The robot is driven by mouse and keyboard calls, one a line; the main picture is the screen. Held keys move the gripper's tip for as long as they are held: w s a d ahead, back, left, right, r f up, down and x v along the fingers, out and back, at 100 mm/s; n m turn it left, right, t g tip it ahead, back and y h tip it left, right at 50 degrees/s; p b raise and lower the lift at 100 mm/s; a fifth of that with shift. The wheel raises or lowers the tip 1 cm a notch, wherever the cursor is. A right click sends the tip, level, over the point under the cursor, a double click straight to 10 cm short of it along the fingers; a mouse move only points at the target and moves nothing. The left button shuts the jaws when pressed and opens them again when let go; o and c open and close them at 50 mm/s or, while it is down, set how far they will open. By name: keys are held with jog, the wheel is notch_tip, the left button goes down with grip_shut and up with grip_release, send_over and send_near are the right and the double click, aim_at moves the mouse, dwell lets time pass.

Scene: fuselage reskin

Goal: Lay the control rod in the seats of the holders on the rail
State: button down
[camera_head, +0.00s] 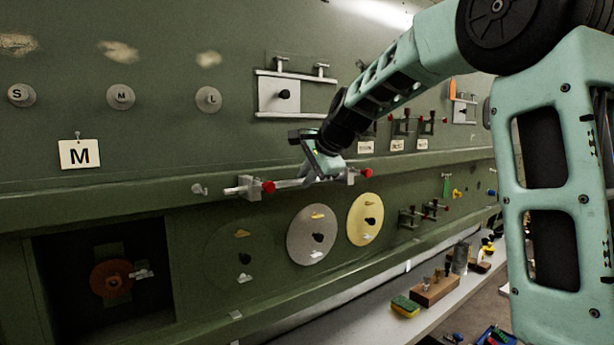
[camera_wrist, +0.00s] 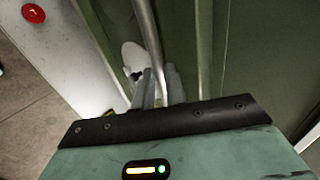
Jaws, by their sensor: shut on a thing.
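The control rod is a thin grey bar (camera_head: 286,183), level with the holders on the green rail (camera_head: 120,198) in the head view. My gripper (camera_head: 312,176) is shut on it between the two holders. The left holder (camera_head: 248,187) is a light grey block with a red knob; the right holder (camera_head: 351,177) is alike and partly behind my gripper. I cannot tell whether the rod rests in their seats or is just in front. In the wrist view the rod (camera_wrist: 145,30) runs up from between the fingers of my gripper (camera_wrist: 160,75).
A grey disc (camera_head: 301,248) and a yellow disc (camera_head: 352,234) hang below the rail. A dark recess with a brown-red wheel (camera_head: 109,280) is at lower left. A bench (camera_head: 345,322) with small items runs below.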

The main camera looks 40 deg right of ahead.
jog(key=c, duration=1.4)
grip_release()
jog(key=shift+o, duration=0.2)
